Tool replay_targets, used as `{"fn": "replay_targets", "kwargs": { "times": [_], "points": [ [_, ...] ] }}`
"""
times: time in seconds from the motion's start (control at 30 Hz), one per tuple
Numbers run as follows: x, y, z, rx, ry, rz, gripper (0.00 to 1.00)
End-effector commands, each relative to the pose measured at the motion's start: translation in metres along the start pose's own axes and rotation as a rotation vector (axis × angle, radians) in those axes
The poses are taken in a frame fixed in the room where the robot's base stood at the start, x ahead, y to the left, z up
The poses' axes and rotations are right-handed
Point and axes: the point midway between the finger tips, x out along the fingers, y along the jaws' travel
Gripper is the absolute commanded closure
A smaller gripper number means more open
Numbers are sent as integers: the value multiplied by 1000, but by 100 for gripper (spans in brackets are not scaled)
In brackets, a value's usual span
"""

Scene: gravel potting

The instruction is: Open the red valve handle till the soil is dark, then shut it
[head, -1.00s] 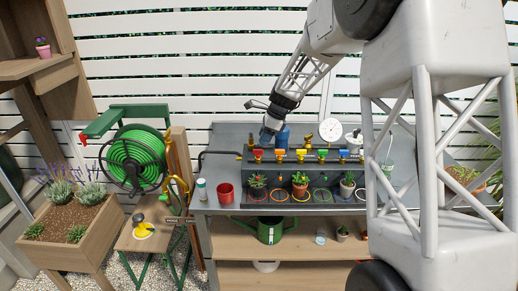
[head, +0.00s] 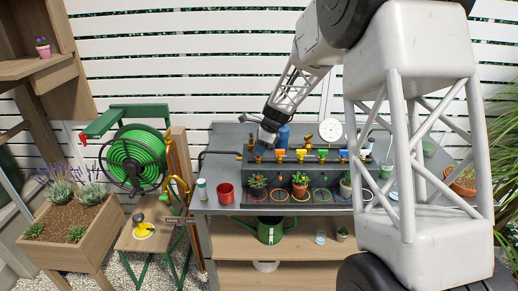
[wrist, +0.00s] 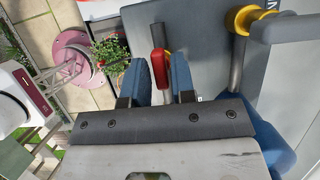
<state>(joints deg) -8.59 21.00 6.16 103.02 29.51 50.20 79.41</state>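The red valve handle (wrist: 159,61) shows in the wrist view on a grey pipe. It lies between the two blue finger pads, towards their tips. My gripper (wrist: 160,75) is open, with a gap on both sides of the handle; contact is not visible. In the head view my gripper (head: 264,144) is low over the left end of the row of valves and hides most of the leftmost one.
Other coloured valves, such as a yellow one (head: 301,153), stand close to the right. A pressure gauge (head: 330,131) and blue bottle (head: 283,135) stand behind. A red cup (head: 225,192) is to the left. The yellow fitting (wrist: 245,20) is near in the wrist view.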

Motion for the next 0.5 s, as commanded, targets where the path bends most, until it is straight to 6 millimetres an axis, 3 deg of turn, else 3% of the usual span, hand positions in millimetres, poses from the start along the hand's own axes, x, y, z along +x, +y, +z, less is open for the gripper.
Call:
{"fn": "replay_targets", "kwargs": {
  "times": [0.03,0.13,0.5],
  "points": [
    [0,0,0,0,0,0,84],
    [0,0,0,0,0,0,99],
    [0,0,0,-21,0,9,100]
  ]
}}
